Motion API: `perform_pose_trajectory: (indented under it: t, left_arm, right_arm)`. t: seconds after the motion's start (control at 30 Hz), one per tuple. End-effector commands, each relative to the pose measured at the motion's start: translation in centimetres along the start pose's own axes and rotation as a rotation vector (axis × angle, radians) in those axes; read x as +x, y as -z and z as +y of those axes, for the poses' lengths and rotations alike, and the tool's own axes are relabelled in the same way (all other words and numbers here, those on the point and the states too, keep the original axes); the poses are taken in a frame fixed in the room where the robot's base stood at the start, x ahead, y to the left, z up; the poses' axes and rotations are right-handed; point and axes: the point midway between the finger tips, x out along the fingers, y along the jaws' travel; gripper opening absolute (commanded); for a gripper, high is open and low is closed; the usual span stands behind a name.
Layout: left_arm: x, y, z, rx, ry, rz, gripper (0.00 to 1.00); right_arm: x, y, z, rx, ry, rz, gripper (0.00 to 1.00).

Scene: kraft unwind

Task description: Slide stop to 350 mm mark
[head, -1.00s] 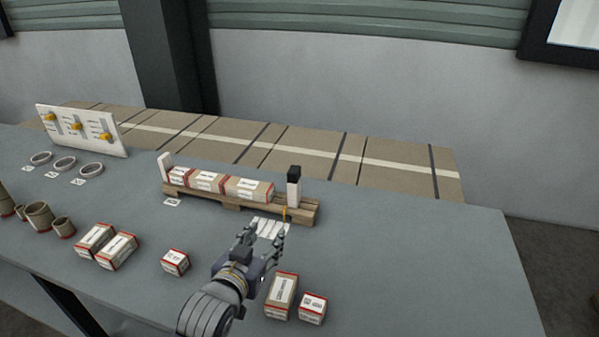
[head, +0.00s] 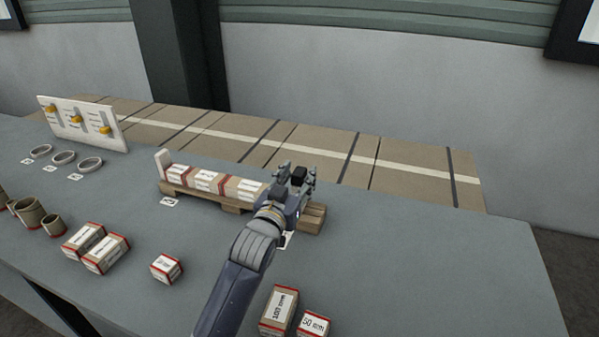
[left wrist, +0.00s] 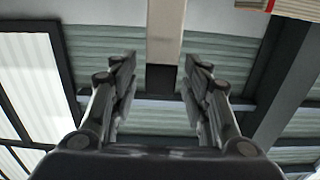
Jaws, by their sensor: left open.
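The stop, a white post with a black top (head: 300,175), stands near the right end of the wooden rail (head: 315,218). My left gripper (head: 297,171) is open, with its fingers on either side of the stop's upper part. In the left wrist view the pale post (left wrist: 165,35) and its black end lie between the two open fingers (left wrist: 160,75), with gaps on both sides. Labelled boxes (head: 207,181) lie in a row on the rail, left of the stop. The gripper hides the lower stop and any mark there. My right gripper is not in view.
A 100 mm box (head: 278,309) and a 50 mm box (head: 313,324) stand at the front. More boxes (head: 105,254) and brown cups (head: 30,212) are at the left. Rings (head: 63,157) lie before a white board (head: 83,123). The table is clear at the right.

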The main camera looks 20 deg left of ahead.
Motion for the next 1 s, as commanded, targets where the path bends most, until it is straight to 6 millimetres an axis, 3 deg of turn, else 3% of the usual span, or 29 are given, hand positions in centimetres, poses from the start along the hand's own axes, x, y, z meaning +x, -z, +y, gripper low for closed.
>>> perform_pose_trajectory:
  t: [0.2,0.47,0.67,0.87,1.0]
  left_arm:
    - [1.5,0.0,0.0,0.000,0.000,-0.001,0.43]
    - [1.6,0.0,0.0,0.000,0.000,-0.001,0.43]
    - [1.5,0.0,0.0,0.000,0.000,-0.001,0.03]
    - [1.5,0.0,-0.3,0.001,0.001,-0.002,0.00]
    - [1.6,0.0,-2.6,0.006,0.004,-0.005,0.00]
  right_arm:
    - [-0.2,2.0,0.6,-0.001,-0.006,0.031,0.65]
    - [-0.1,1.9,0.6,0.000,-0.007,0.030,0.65]
    - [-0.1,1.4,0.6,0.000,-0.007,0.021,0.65]
    - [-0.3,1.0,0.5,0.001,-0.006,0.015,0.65]
    - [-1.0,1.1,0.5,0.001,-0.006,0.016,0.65]
